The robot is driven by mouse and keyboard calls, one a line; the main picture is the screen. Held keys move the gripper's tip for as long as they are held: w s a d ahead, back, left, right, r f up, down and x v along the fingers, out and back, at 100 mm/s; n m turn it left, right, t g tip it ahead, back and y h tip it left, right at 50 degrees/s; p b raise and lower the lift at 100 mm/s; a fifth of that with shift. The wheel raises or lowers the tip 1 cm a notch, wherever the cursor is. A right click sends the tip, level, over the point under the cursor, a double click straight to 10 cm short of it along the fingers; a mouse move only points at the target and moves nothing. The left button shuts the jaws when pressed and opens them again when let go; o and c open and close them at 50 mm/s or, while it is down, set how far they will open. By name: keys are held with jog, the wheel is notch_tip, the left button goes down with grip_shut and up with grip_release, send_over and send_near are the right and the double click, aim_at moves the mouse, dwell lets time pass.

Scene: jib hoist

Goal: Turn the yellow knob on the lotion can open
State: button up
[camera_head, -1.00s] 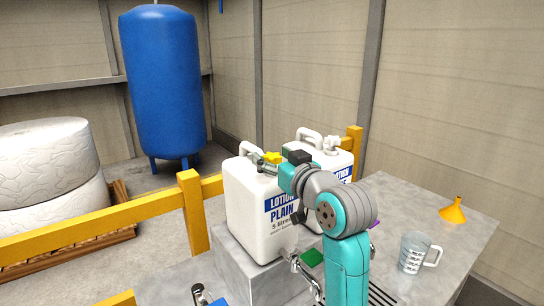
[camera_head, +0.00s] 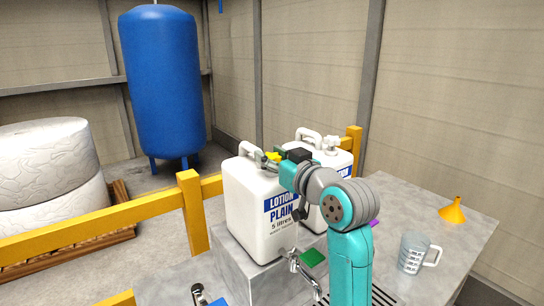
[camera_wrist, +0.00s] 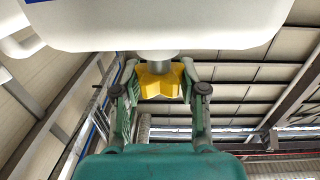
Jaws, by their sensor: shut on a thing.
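The lotion can (camera_head: 245,207) is a white jug labelled "LOTION PLAIN 5 litres". It stands upright on a raised grey block, and its white underside or top edge fills the upper part of the wrist view (camera_wrist: 170,25). The yellow knob (camera_head: 273,156) sits on top of the can, partly hidden by my arm in the head view. In the wrist view the star-shaped knob (camera_wrist: 160,82) is between my two green fingers. My gripper (camera_wrist: 160,88) is shut on the knob, one finger on each side. In the head view the fingertips are mostly hidden.
A second white can (camera_head: 337,160) stands just behind to the right. A measuring jug (camera_head: 412,253) and an orange funnel (camera_head: 453,210) stand on the table at right. A yellow rail (camera_head: 100,220) runs behind.

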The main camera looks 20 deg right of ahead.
jog(key=shift+n+y, duration=0.4)
jog(key=shift+y, duration=0.2)
jog(key=o, duration=1.2)
jog(key=shift+c, duration=0.2)
jog(key=v, duration=1.2)
jog(key=shift+r, duration=0.15)
